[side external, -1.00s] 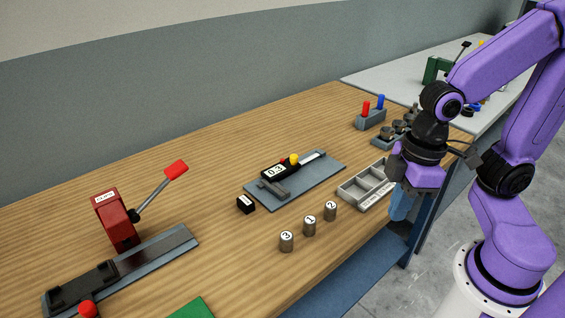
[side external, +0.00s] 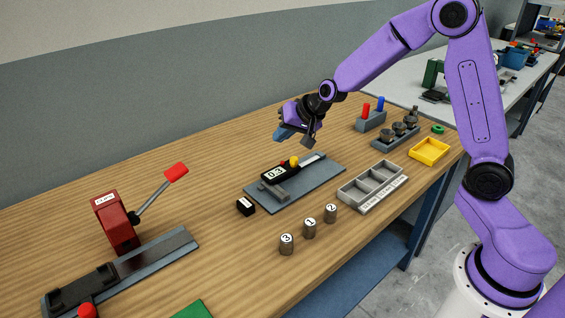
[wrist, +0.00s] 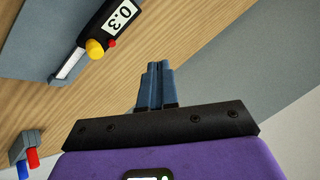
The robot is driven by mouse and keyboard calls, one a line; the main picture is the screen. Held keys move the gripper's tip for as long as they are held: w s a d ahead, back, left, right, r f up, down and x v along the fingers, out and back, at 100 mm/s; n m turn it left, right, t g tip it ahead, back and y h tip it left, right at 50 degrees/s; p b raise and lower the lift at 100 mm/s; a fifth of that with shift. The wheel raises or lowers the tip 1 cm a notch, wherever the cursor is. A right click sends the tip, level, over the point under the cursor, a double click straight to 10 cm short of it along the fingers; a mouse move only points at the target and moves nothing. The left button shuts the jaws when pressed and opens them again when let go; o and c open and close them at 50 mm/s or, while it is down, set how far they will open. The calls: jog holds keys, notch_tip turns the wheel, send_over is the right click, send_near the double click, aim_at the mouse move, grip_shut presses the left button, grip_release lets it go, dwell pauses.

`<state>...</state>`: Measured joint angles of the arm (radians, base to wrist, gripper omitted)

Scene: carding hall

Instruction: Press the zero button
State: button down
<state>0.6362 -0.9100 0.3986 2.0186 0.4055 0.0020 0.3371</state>
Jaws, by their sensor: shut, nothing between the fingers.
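A black measuring device (side external: 264,177) with a display reading 0.3 lies on a grey plate (side external: 312,181) on the bench; it looks like a digital caliper. A yellow knob (side external: 295,161) and a small red button (side external: 283,163) sit at its right end. The wrist view shows the device's display (wrist: 122,14), the yellow knob (wrist: 95,48) and the red button (wrist: 112,43) at upper left. I cannot read a zero label on either. My gripper (side external: 281,135) is shut and empty, in the air above and behind the device. Its blue fingers (wrist: 157,68) touch nothing.
Three numbered weights (side external: 309,228) and a grey divided tray (side external: 372,187) stand in front. A small black block (side external: 245,206) lies left of the plate. A red lever press (side external: 122,225) stands at left, a peg holder (side external: 371,121) at right, a yellow tray (side external: 429,151) beyond.

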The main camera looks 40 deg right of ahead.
jog(key=w+d+m+t+h, duration=0.1)
jog(key=w+d+m, duration=0.1)
jog(key=w+d, duration=0.2)
jog(key=shift+w+d+f+m, duration=0.15)
jog(key=shift+d+f+m, duration=0.15)
jog(key=shift+d+f, duration=0.15)
send_over(286, 165)
jog(key=shift+a+f, duration=0.1)
jog(key=shift+f, duration=4.25)
jog(key=shift+f, duration=0.15)
jog(key=shift+f, duration=0.3)
jog(key=shift+f, duration=0.5)
jog(key=shift+r, duration=0.9)
